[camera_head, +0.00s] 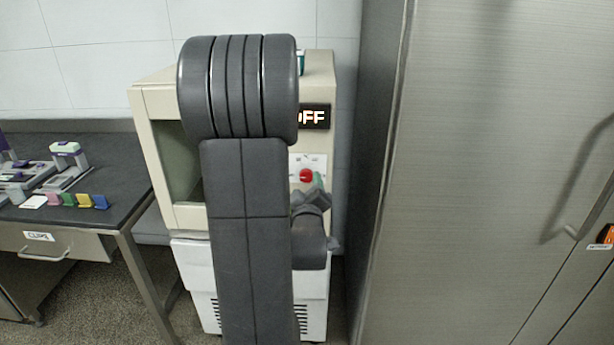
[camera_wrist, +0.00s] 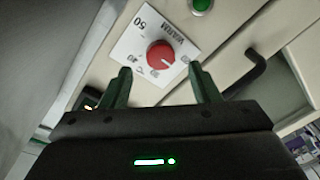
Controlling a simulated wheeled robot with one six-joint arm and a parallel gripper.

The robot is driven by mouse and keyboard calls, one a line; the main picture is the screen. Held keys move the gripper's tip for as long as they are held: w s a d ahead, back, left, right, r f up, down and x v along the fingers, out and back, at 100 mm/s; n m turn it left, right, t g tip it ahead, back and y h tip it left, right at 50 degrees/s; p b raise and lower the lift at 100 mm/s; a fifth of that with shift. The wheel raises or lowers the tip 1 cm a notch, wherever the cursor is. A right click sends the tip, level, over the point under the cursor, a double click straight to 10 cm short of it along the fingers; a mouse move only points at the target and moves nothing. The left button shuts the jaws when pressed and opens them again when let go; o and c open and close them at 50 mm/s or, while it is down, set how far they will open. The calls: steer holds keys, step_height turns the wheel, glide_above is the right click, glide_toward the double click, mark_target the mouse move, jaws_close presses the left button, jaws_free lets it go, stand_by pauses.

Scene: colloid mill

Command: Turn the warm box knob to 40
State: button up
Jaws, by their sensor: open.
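The red warm box knob (camera_head: 306,175) sits on a white dial plate on the front of the cream warm box (camera_head: 318,75), partly hidden by my arm. In the wrist view the knob (camera_wrist: 160,54) shows a small light mark toward its lower right. The dial plate (camera_wrist: 139,41) around it carries "WARM", "50" and "40". A display (camera_head: 314,117) above the knob reads "OFF", its first letter partly covered. My gripper (camera_wrist: 160,70) is open, one finger to each lower side of the knob, with gaps between fingers and knob. My gripper is mostly hidden in the head view.
A green round button (camera_wrist: 201,5) and a dark handle (camera_wrist: 246,75) are near the knob in the wrist view. A tall grey metal cabinet (camera_head: 480,160) stands close on the right. A dark bench (camera_head: 110,180) with small coloured items is on the left.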

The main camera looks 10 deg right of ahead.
mark_target(306, 177)
steer(key=shift+p+x, duration=0.3)
steer(key=shift+x, duration=1.95)
steer(key=c, duration=1)
